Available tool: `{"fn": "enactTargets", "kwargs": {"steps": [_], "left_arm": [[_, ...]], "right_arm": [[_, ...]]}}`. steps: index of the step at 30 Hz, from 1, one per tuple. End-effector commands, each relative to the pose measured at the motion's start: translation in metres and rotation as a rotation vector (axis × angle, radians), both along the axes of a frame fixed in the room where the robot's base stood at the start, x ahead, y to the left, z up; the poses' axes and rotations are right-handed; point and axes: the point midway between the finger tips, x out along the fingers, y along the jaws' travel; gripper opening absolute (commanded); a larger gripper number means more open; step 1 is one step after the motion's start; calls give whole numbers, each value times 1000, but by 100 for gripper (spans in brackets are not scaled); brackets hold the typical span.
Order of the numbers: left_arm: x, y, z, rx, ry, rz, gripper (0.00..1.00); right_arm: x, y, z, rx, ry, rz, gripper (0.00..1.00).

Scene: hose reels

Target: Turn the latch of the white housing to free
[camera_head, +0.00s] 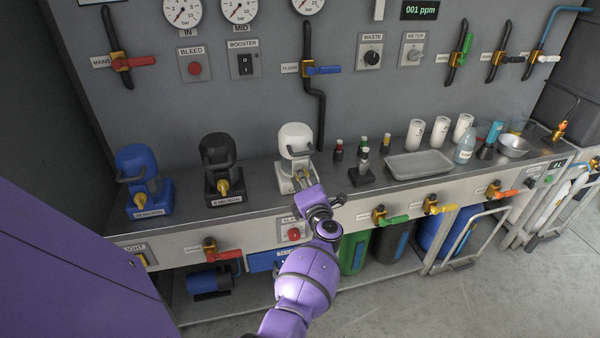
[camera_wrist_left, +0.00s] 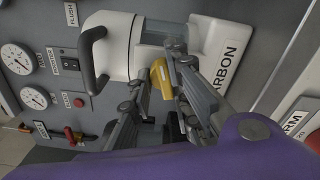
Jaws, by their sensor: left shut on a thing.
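The white housing (camera_head: 295,138) stands upright on the bench, with a dark handle at its front. In the left wrist view the white housing (camera_wrist_left: 118,48) appears tilted, with its dark handle at the left and a base labelled CARBON. Its yellow latch (camera_wrist_left: 161,80) shows between my fingers. My left gripper (camera_head: 303,178) reaches the lower front of the housing. In the left wrist view my left gripper (camera_wrist_left: 158,72) is shut on the yellow latch, with the fingers on either side of it. The fingers partly hide the latch's root. My right gripper is not in view.
A black housing (camera_head: 219,155) and a blue housing (camera_head: 136,168), both with yellow latches, stand left of the white one. Small bottles (camera_head: 338,149) and a metal tray (camera_head: 420,164) are to the right. An alarm button (camera_head: 293,234) sits on the bench front near my wrist.

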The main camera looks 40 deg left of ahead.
Motion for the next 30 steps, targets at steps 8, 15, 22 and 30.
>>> {"fn": "enactTargets", "kwargs": {"steps": [8, 15, 22, 30], "left_arm": [[4, 0, 12, 173, 185, 3, 0], [5, -1, 11, 294, 327, 3, 0], [6, -1, 11, 372, 417, 3, 0], [7, -2, 11, 414, 462, 4, 0]], "right_arm": [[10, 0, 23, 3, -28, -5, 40], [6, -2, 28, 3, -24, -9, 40], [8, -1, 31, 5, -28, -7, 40], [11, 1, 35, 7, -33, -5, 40]]}}
